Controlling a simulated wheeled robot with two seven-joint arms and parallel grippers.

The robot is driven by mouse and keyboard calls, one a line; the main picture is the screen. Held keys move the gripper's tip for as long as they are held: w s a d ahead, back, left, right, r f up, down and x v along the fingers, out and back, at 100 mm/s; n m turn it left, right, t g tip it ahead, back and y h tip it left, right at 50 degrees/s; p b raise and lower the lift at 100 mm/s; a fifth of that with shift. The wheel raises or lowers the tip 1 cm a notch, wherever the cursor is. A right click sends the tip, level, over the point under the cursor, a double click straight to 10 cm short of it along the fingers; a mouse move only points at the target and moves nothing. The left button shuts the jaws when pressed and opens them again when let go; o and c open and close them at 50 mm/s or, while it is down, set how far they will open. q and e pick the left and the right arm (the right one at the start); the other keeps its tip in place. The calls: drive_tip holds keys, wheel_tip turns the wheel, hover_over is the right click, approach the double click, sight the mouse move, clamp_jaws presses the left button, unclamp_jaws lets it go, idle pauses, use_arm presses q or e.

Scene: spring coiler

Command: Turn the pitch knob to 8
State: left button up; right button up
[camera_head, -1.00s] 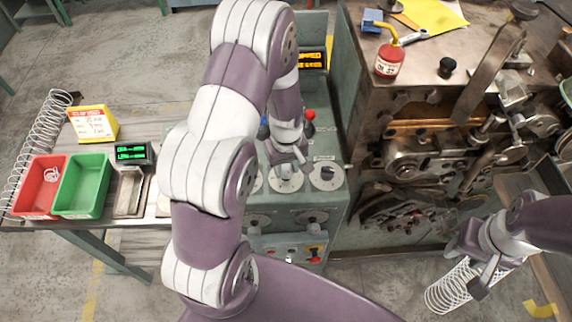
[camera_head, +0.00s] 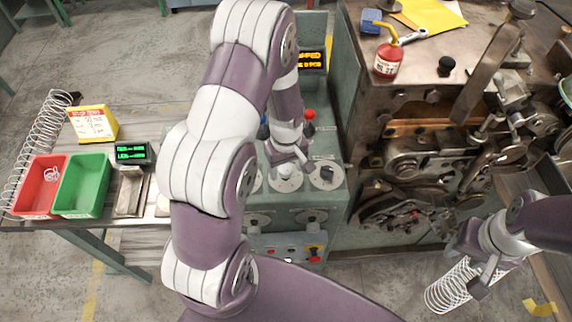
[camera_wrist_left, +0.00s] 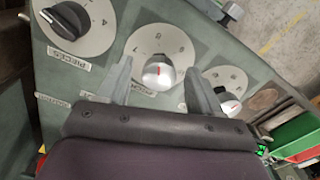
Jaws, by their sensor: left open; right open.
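The middle knob (camera_wrist_left: 158,75) is silver with a red mark, on a pale round dial (camera_wrist_left: 160,45). Its label is partly hidden by my gripper and its digits are too small to read surely. In the left wrist view my left gripper (camera_wrist_left: 160,88) is open, with one finger on each side of this knob; I cannot tell whether they touch it. In the head view my left gripper (camera_head: 288,157) is above the middle dial (camera_head: 285,181) of the panel. My right gripper (camera_head: 480,272) is open, at the lower right by a wire coil (camera_head: 450,288).
A black knob (camera_wrist_left: 66,20) labelled PIECES and another silver knob (camera_wrist_left: 229,103) flank the middle one. The coiler machine (camera_head: 430,150) is on the right; red (camera_head: 40,190) and green (camera_head: 82,190) bins are left.

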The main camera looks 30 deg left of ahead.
sight(286, 169)
use_arm(q)
wheel_tip(286, 169, up, 13)
drive_tip(key=b, duration=0.2)
drive_tip(key=shift+f+b, duration=0.15)
drive_tip(key=shift+b, duration=0.25)
